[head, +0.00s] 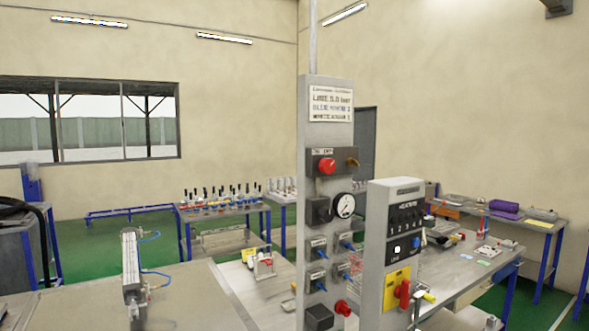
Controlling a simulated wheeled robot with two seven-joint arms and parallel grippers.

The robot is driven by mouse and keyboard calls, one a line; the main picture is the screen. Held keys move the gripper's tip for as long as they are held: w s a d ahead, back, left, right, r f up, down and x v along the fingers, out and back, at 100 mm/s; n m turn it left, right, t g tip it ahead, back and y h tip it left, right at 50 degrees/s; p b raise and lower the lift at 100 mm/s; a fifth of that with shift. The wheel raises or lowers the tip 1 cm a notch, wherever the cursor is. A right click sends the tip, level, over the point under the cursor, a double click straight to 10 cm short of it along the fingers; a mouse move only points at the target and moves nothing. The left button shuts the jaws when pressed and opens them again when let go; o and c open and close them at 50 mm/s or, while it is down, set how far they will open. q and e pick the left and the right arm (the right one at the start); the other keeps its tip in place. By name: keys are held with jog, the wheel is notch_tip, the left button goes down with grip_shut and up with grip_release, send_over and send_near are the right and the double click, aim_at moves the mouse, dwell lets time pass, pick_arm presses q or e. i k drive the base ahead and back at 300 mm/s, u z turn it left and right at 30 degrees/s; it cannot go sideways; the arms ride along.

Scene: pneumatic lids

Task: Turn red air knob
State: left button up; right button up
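A tall grey panel column (329,120) stands right of the middle in the head view. A red round knob (327,165) sits near its top on a dark plate, beside a brass-coloured fitting (352,162). Below it are a round pressure gauge (344,205) and several blue-handled valves. Another red knob (342,308) is at the column's lower right. A red handle (403,293) on a yellow plate (396,289) is on the shorter grey box to the right. I cannot tell which red part the task names. Neither of my grippers is in view.
A bench (190,300) with a metal cylinder (131,265) and blue hoses is at the lower left. A table of small bottle-like items (222,196) stands behind. A cluttered workbench (455,265) is at the right. Green floor (105,236) shows between them.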

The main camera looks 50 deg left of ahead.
aim_at(326, 166)
jog(key=u, duration=1.4)
